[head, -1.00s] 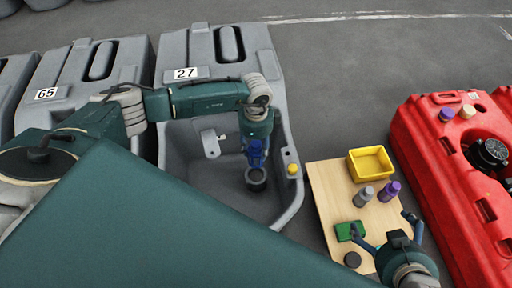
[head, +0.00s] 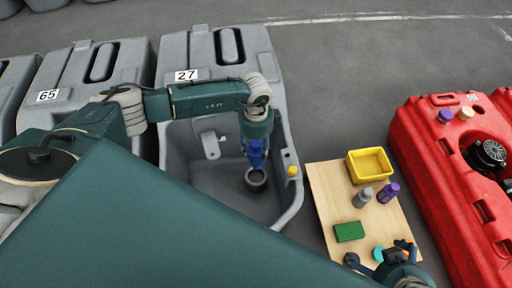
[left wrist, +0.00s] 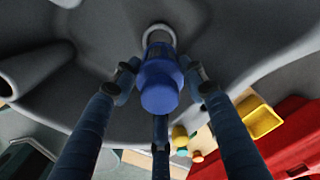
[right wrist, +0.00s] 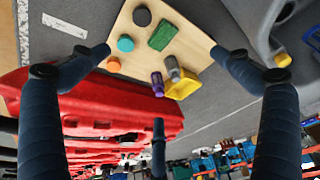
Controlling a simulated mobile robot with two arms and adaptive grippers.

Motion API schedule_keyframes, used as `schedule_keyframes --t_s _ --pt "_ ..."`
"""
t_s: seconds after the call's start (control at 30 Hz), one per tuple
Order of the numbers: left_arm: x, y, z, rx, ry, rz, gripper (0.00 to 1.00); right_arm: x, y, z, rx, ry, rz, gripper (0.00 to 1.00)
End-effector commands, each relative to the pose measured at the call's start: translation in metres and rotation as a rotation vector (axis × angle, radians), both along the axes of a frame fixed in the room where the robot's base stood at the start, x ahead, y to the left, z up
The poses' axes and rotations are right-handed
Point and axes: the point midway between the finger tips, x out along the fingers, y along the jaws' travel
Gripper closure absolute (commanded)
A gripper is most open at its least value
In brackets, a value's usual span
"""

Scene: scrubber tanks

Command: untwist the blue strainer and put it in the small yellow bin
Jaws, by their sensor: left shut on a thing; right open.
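The blue strainer (left wrist: 160,84) is between the fingers of my left gripper (left wrist: 160,80), which is shut on it. In the head view, my left gripper (head: 255,148) is inside the grey tank numbered 27, just above a dark round collar (head: 256,181). The collar shows as a grey ring (left wrist: 160,35) in the left wrist view; I cannot tell if the strainer still touches it. The small yellow bin (head: 369,164) is at the far end of the wooden board, and looks empty. My right gripper (head: 388,258) is open and empty near the board's front end.
The wooden board (head: 330,200) holds a grey bottle (head: 363,197), a purple bottle (head: 388,192), a green sponge (head: 349,231) and a teal disc (head: 378,254). A red tank (head: 430,150) stands on the right. The grey tank's rim (head: 297,195) lies between strainer and board.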

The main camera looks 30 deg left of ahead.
Motion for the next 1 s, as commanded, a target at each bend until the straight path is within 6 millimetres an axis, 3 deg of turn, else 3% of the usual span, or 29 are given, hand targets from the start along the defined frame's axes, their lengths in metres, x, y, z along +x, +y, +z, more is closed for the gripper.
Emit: schedule_keyframes --t_s 0.17,0.53,1.0 --pt "0.000 0.000 0.004 0.000 0.000 0.000 0.89 0.003 0.002 0.004 0.007 -0.003 -0.004 0.00" --pt "0.000 0.000 0.035 -0.001 -0.001 0.000 0.89 -0.025 -0.007 0.008 -0.021 0.119 -0.011 0.00" --pt "0.000 0.000 0.042 -0.001 0.000 0.000 0.89 -0.017 -0.005 -0.033 -0.023 0.140 -0.008 0.00"
